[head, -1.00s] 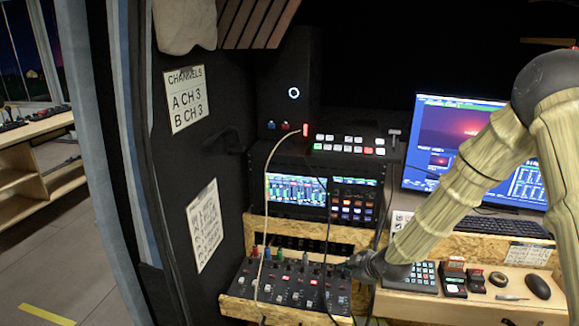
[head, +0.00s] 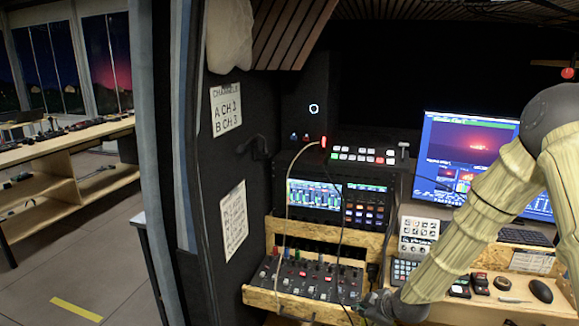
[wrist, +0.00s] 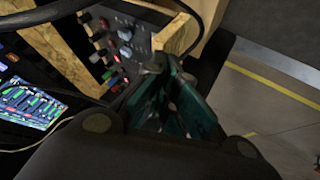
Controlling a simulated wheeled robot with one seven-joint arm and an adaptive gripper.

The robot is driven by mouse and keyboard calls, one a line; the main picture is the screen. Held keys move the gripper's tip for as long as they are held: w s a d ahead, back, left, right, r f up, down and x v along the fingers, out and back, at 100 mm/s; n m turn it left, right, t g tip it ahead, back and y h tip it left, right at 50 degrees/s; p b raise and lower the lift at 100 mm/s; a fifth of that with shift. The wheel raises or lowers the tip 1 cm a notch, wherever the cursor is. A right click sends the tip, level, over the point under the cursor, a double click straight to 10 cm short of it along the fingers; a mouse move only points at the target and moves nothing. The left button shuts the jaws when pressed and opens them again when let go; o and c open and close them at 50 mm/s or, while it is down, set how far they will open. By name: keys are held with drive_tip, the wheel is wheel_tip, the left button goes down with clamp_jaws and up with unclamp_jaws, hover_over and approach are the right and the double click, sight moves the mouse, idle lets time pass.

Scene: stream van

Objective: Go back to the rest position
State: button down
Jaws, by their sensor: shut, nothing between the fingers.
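My gripper (head: 372,304) is at the lower right of the mixer in the head view, at the end of my tan-sleeved arm. Its dark fingers are closed together with nothing between them. The wrist view shows the teal fingers (wrist: 160,82) close to the wooden edge of the mixer's tray. I cannot tell whether they touch it. The audio mixer (head: 306,278) with coloured knobs sits in this wooden tray (head: 290,304); its knobs also show in the wrist view (wrist: 122,42).
A rack screen (head: 314,195) and a button switcher (head: 362,155) stand above the mixer. A cable (head: 288,190) hangs in front of them. A monitor (head: 455,150), keypad and mouse (head: 541,291) are at right. Open floor (head: 80,270) lies at left.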

drive_tip(key=s+a+f+m+g+h, duration=0.1)
drive_tip(key=s+f+m+g, duration=0.15)
drive_tip(key=s+f, duration=0.55)
drive_tip(key=s+f+m+g, duration=0.1)
drive_tip(key=s+f+m, duration=0.4)
drive_tip(key=s, duration=0.5)
drive_tip(key=s+d+f+m+g+h, duration=0.1)
drive_tip(key=s+f, duration=0.3)
drive_tip(key=s, duration=0.9)
drive_tip(key=s+d+f+m+g+h, duration=0.1)
drive_tip(key=s+f+m+g, duration=0.2)
drive_tip(key=s, duration=1)
drive_tip(key=shift+s+f+m, duration=0.15)
drive_tip(key=shift+f+m, duration=0.3)
drive_tip(key=shift+m, duration=0.4)
drive_tip(key=shift+d, duration=0.1)
